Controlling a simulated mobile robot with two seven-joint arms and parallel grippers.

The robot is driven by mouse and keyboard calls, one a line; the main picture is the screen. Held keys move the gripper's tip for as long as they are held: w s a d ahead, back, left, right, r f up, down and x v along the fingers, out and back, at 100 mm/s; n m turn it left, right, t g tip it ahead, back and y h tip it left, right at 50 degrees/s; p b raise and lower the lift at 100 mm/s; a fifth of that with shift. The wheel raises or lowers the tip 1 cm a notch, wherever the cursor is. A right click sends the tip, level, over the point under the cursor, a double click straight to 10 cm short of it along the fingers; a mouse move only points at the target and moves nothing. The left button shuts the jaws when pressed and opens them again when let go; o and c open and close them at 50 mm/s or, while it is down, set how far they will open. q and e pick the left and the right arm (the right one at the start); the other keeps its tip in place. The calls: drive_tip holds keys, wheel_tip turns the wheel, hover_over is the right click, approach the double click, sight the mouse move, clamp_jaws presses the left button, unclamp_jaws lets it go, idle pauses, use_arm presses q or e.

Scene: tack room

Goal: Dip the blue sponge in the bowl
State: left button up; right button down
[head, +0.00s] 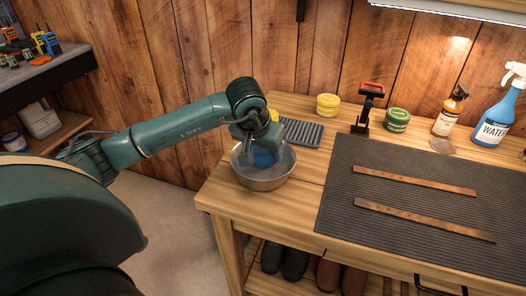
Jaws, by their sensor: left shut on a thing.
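A metal bowl (262,179) stands at the left end of the wooden bench. My left arm reaches in from the left, and my left gripper (258,146) points down over the bowl. It is shut on the blue sponge (265,158), which sits within the bowl's rim as seen from above. The gripper partly covers the sponge. I cannot tell how deep the sponge is or whether it touches the bowl's bottom. My right gripper is not in view.
A dark ribbed mat (420,170) with two brown leather straps covers the bench's right side. Behind the bowl lies a grey ribbed pad (302,132). A yellow tin (327,105), a green tin (397,119), an amber bottle (448,112) and a blue spray bottle (497,112) stand along the back.

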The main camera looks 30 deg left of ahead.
use_arm(q)
wheel_tip(320, 180, up, 4)
drive_tip(key=shift+f+p, duration=0.1)
drive_tip(key=shift+p, duration=0.9)
drive_tip(key=shift+r+p, duration=0.55)
drive_tip(key=shift+r, duration=0.35)
drive_tip(key=shift+r+p, duration=0.5)
drive_tip(key=shift+r, duration=0.3)
wheel_tip(320, 180, up, 2)
drive_tip(key=shift+r+p, duration=0.25)
drive_tip(key=shift+p, duration=0.5)
drive_tip(key=shift+r, duration=0.4)
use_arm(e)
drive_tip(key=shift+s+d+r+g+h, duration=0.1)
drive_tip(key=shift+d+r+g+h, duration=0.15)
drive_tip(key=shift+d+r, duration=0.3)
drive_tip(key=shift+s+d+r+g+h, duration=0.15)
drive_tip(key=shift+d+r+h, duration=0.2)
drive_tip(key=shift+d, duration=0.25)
use_arm(q)
drive_tip(key=shift+w, duration=0.1)
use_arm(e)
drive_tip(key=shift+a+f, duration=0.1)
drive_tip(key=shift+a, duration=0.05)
